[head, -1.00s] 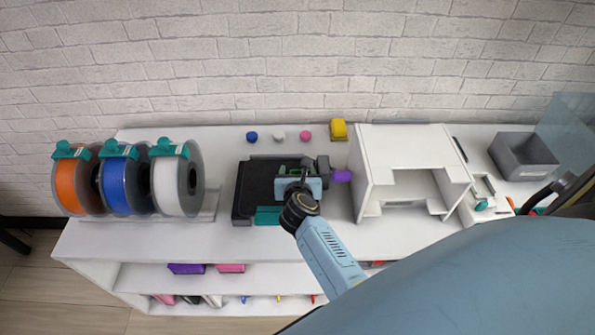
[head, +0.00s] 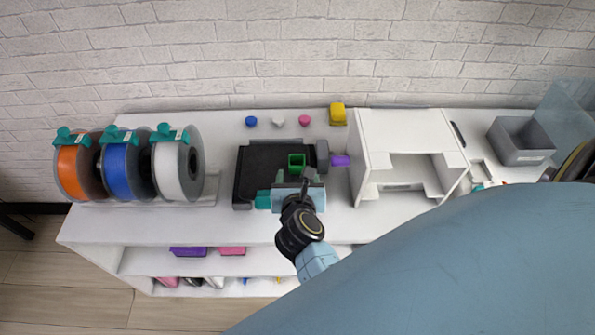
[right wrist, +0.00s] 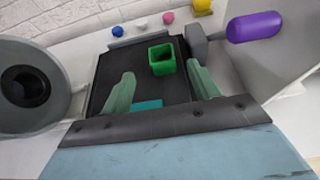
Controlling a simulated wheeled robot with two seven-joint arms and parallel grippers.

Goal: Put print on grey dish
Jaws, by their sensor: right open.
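The print, a small green hollow square block (head: 297,160), stands on the black print bed (head: 262,160). It also shows in the right wrist view (right wrist: 161,58). My right gripper (head: 299,182) is just in front of the print, its fingers spread and empty. In the right wrist view the gripper (right wrist: 162,85) has a finger on each side, with the print beyond and between them, apart from both. A grey open-topped bin (head: 522,150) stands at the far right of the bench; I cannot tell whether it is the grey dish. My left gripper is out of view.
A white open-fronted box (head: 405,140) stands right of the bed, with a purple-handled tool (head: 340,160) between. Filament spools (head: 180,170) stand at the left. Small coloured pieces and a yellow block (head: 338,114) lie behind. My large blue arm covers the lower right.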

